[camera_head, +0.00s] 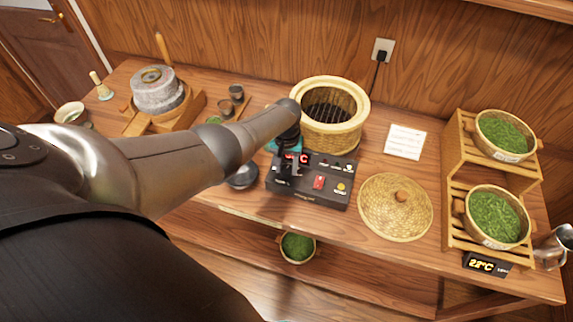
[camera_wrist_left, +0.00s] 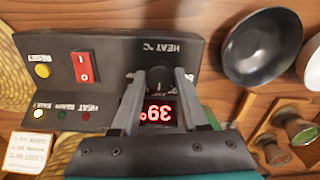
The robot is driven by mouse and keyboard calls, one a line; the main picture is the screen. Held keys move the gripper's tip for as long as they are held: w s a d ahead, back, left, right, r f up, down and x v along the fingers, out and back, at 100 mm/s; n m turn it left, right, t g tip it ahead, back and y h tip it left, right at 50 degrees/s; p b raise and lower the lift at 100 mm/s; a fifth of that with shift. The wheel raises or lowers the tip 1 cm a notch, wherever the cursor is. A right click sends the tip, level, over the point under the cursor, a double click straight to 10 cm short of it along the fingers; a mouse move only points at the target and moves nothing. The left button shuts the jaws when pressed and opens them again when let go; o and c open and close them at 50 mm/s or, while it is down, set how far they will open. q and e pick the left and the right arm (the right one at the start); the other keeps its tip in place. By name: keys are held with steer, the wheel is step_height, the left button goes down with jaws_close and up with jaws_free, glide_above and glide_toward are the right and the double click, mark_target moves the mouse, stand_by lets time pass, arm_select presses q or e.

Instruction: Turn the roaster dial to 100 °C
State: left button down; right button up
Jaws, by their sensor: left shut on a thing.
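The roaster's black control panel (camera_head: 309,190) stands on the table in front of the round woven roaster basket (camera_head: 326,134). The panel also shows in the left wrist view (camera_wrist_left: 110,62), turned about with its labels upside down. The dark dial (camera_wrist_left: 160,76) sits under the "HEAT °C" label. My left gripper (camera_wrist_left: 159,88) is shut on the dial, one finger on each side. In the head view my left gripper (camera_head: 287,160) hides the dial. The red display (camera_wrist_left: 158,113) lies between the fingers, upside down; it seems to read 39°. My right gripper is not in view.
A red rocker switch (camera_wrist_left: 86,67) and a yellow button (camera_wrist_left: 42,70) are on the panel. A dark bowl (camera_wrist_left: 262,48) stands close beside it. The woven lid (camera_head: 395,212) lies to the panel's right, before a wooden rack (camera_head: 462,190) of tea baskets.

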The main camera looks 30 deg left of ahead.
mark_target(286, 170)
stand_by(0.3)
arm_select(q)
steer(key=c, duration=0.7)
jaws_free()
steer(key=shift+r, duration=0.1)
step_height(286, 170, up, 6)
steer(key=p, duration=0.3)
steer(key=shift+p, duration=0.3)
steer(key=shift+r, duration=4.55)
